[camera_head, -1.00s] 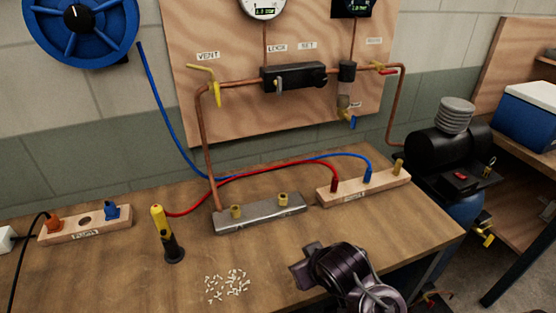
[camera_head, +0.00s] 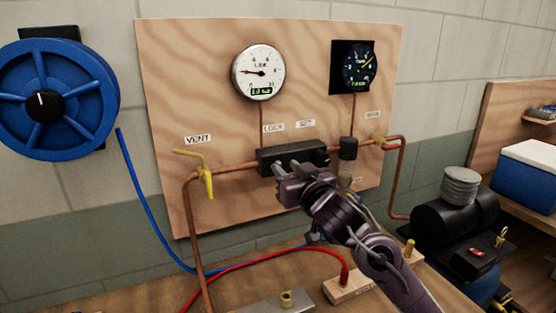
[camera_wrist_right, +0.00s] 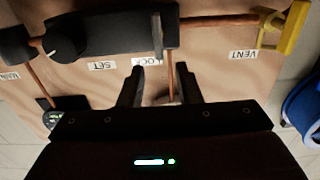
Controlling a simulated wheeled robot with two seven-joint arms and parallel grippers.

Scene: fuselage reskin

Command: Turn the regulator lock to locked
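The regulator (camera_head: 292,156) is a black block on the copper pipe of the wooden wall panel, with LOCK (camera_head: 273,128) and SET (camera_head: 305,124) labels above it. My right gripper (camera_head: 280,170) is at its lower left front, over where the lock lever sits. One finger partly covers the LOCK label. My left gripper is out of view.
A yellow VENT valve (camera_head: 206,172) is left of the regulator. A dark round knob (camera_head: 323,159) is at its right end, beside a filter (camera_head: 348,150). Two gauges (camera_head: 258,72) hang above. Red and blue hoses run below, over the bench.

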